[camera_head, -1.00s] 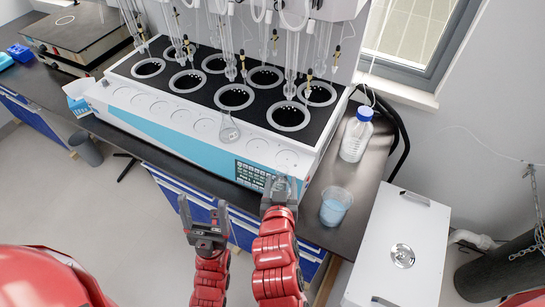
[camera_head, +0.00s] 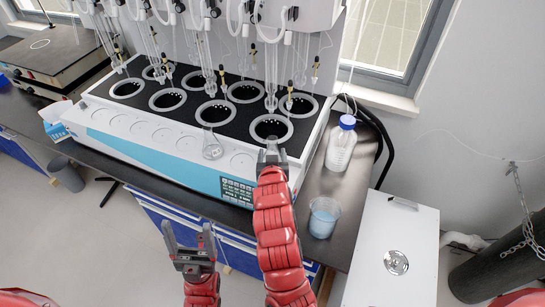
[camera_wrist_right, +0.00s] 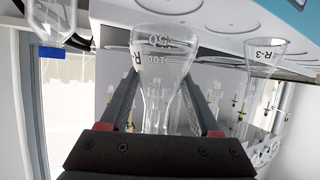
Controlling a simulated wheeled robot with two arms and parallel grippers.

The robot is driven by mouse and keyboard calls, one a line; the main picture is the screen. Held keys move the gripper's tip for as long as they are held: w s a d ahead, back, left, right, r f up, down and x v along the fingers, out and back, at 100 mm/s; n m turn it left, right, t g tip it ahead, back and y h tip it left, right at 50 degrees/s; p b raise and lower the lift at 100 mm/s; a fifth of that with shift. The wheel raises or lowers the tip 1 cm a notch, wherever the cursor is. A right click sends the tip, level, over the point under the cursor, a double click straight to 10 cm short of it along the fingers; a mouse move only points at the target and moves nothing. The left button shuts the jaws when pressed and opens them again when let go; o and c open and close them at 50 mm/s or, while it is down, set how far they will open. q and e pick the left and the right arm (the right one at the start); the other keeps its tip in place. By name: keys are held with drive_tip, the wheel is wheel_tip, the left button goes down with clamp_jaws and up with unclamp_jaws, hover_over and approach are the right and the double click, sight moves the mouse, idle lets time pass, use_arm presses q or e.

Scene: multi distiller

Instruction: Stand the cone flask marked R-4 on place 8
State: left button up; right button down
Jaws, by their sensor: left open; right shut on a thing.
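A clear cone flask (camera_wrist_right: 160,55) is between the fingers of my right gripper (camera_wrist_right: 160,92) in the right wrist view, which looks upside down. Its scale shows 50 and 100; an R shows at its edge, but the number is not readable. In the head view my right gripper (camera_head: 271,153) is over the right end of the distiller's front ledge (camera_head: 178,170) and largely hides the flask. I cannot tell whether the flask touches the ledge. My left gripper (camera_head: 190,246) is open and empty, low in front of the cabinets.
A flask marked R-3 (camera_wrist_right: 264,58) stands on the ledge; it also shows in the head view (camera_head: 212,149). Glass tubes hang above the black heating wells (camera_head: 270,128). A blue-capped bottle (camera_head: 341,145) and a beaker of blue liquid (camera_head: 323,218) stand to the right.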

drive_tip(key=shift+w, duration=0.25)
drive_tip(key=shift+w+f+p, duration=0.1)
drive_tip(key=shift+p, duration=0.3)
wheel_tip(320, 180, down, 3)
drive_tip(key=shift+d+r+p, duration=0.1)
drive_tip(key=shift+r+p, duration=0.1)
drive_tip(key=shift+p, duration=0.6)
drive_tip(key=shift+f, duration=0.35)
drive_tip(key=shift+f+b, duration=0.2)
drive_tip(key=shift+b, duration=0.1)
drive_tip(key=shift+c, duration=0.5)
unclamp_jaws()
drive_tip(key=shift+r, duration=0.1)
